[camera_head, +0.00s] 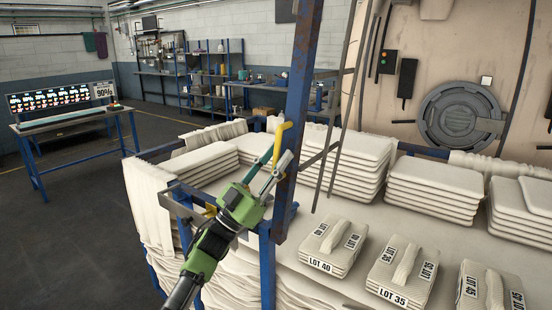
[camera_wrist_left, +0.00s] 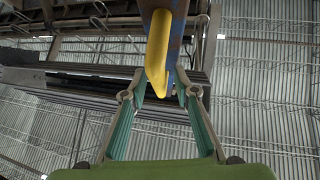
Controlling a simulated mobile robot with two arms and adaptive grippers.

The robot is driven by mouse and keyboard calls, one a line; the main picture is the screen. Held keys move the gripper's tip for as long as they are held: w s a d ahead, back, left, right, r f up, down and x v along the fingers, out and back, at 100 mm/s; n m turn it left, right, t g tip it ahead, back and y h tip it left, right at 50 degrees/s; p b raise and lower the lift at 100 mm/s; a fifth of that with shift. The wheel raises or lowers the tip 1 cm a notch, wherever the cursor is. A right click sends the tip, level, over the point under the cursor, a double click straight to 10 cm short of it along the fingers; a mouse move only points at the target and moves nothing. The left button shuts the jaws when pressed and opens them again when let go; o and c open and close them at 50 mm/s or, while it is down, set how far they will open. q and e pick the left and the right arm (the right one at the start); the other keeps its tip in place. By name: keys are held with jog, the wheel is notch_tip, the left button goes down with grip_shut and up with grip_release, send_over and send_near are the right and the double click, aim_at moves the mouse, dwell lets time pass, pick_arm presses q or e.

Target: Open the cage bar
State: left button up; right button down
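The cage bar (camera_head: 299,85) is a tall blue, rust-marked post, slightly tilted, in the middle of the head view. A yellow handle (camera_head: 279,141) sits on its left side. My left gripper (camera_head: 272,163), with a green body, reaches up to the handle from below left. In the left wrist view the yellow handle (camera_wrist_left: 158,60) hangs between my two spread fingers, with gaps visible on both sides. The fingers are open. The bar shows behind the handle at the top of that view. My right gripper is not in view.
Folded white fabric stacks (camera_head: 437,185) and tagged lots, such as LOT 40 (camera_head: 334,247), fill the cage to the right. A round machine door (camera_head: 461,118) is behind. A control desk (camera_head: 62,117) stands at left, with clear floor (camera_head: 95,190) in front.

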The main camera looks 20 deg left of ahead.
pick_arm(q)
jog(key=shift+s+a+f, duration=0.1)
jog(key=shift+s+f, duration=0.05)
jog(key=shift+f, duration=0.1)
jog(key=v, duration=1.1)
jog(key=shift+s+a, duration=0.15)
jog(key=shift+f, duration=0.1)
